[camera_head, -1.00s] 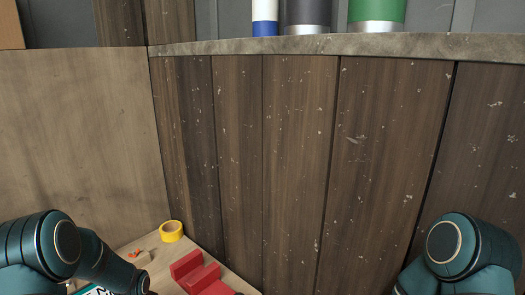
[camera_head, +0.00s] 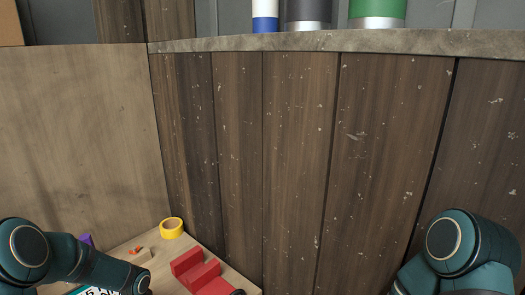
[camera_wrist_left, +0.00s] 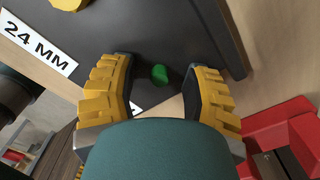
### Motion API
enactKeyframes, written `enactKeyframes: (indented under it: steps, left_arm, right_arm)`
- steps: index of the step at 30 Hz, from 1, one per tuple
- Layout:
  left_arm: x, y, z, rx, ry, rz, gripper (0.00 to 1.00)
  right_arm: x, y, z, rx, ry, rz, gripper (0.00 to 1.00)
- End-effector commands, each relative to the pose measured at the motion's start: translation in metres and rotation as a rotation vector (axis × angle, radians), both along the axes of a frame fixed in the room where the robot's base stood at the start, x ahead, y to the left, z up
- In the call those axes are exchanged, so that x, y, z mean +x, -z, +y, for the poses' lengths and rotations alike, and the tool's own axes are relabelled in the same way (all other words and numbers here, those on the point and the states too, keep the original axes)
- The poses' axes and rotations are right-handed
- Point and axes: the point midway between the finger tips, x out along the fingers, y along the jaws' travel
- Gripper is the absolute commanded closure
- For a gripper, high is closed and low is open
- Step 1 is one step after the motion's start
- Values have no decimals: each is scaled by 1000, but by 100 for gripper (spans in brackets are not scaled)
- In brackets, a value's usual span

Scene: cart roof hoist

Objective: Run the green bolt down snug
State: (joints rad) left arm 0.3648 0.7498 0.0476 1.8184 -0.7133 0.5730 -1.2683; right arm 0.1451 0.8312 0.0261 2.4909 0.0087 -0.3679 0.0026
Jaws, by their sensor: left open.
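In the left wrist view a small green bolt (camera_wrist_left: 160,75) stands out against a dark grey plate (camera_wrist_left: 140,35). My left gripper (camera_wrist_left: 160,72) is open, with its yellow ridged fingers to either side of the green bolt as seen from the wrist. I cannot tell how far the fingertips are from the bolt. The bolt does not show in the head view, where only my left arm comes in at the lower left. My right arm shows at the lower right, but its gripper is out of the picture.
A red stepped block (camera_head: 196,270) and a yellow tape roll (camera_head: 171,228) sit on the low wooden bench (camera_head: 236,278). A dark plank wall (camera_head: 300,150) rises behind, with a stone ledge (camera_head: 430,43) on top.

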Motion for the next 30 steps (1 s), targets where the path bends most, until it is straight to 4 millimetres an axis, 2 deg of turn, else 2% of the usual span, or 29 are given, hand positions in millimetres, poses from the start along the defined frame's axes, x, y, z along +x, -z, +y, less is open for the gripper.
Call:
enactKeyframes:
  steps: [8,24,30]
  left_arm:
    - [0,-4,0,0,-1,0,52]
    - [0,-62,0,0,-2,-1,52]
    - [0,-71,0,0,-1,1,52]
  right_arm:
    - [0,-3,0,0,0,0,53]
    - [0,-44,0,0,0,0,53]
    - [0,-49,0,0,0,0,53]
